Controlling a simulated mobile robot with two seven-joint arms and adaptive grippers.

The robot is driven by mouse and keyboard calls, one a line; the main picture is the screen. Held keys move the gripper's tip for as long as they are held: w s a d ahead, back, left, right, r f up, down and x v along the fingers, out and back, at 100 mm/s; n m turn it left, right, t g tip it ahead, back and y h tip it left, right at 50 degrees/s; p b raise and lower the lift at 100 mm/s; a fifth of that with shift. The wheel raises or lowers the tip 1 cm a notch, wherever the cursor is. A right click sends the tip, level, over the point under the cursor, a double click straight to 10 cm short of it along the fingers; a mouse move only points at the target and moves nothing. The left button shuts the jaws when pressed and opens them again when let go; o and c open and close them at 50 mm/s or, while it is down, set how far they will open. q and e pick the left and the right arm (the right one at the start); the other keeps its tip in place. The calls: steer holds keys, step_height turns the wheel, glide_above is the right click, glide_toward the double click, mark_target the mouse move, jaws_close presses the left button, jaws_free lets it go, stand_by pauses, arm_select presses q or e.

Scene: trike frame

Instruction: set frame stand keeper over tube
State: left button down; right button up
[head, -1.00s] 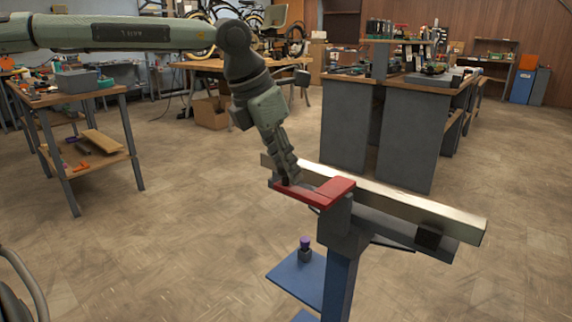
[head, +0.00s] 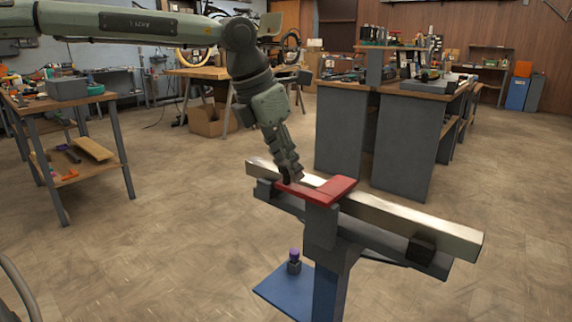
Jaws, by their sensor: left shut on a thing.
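The red frame stand keeper (head: 339,190) is a flat L-shaped piece. Its one leg lies across the long pale square tube (head: 400,217) near the top of the stand; I cannot tell whether it touches the tube. Its other leg runs left along the near side of the tube. My left gripper (head: 290,179) is shut on the left end of that leg, pointing down. The tube lies on the grey stand (head: 321,228), whose dark end supports (head: 421,251) sit under it. My right gripper is not in view.
A blue base plate (head: 278,292) with a small purple-topped knob (head: 294,256) is low on the stand. A wooden-topped workbench (head: 345,130) stands behind, and a shelved table (head: 66,150) stands at left. The floor around the stand is clear.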

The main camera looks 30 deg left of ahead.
arm_select(q)
steer(key=shift+w+r, duration=0.1)
steer(key=c, duration=1.2)
jaws_free()
steer(key=v, duration=1.2)
